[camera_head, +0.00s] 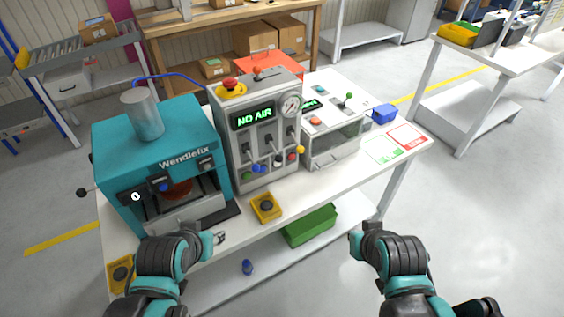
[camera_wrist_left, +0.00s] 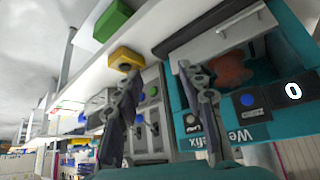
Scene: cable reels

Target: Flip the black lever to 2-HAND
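The grey control box (camera_head: 258,128) stands mid-table with a green "NO AIR" display. Its front carries several dark levers, one on the left (camera_head: 249,153), one in the middle (camera_head: 269,143) and one on the right (camera_head: 291,138). Their labels are too small to read, so I cannot tell which is the 2-HAND one. Levers also show in the left wrist view (camera_wrist_left: 140,129). My left gripper (camera_wrist_left: 160,72) is open and empty, its fingers spread. In the head view it (camera_head: 219,238) is at the table's front edge, apart from the levers. My right arm (camera_head: 395,252) shows; its gripper cannot be made out.
A teal press (camera_head: 160,160) stands left of the box, a grey-white unit (camera_head: 333,140) right of it. A green bin (camera_head: 311,225) is on the lower shelf.

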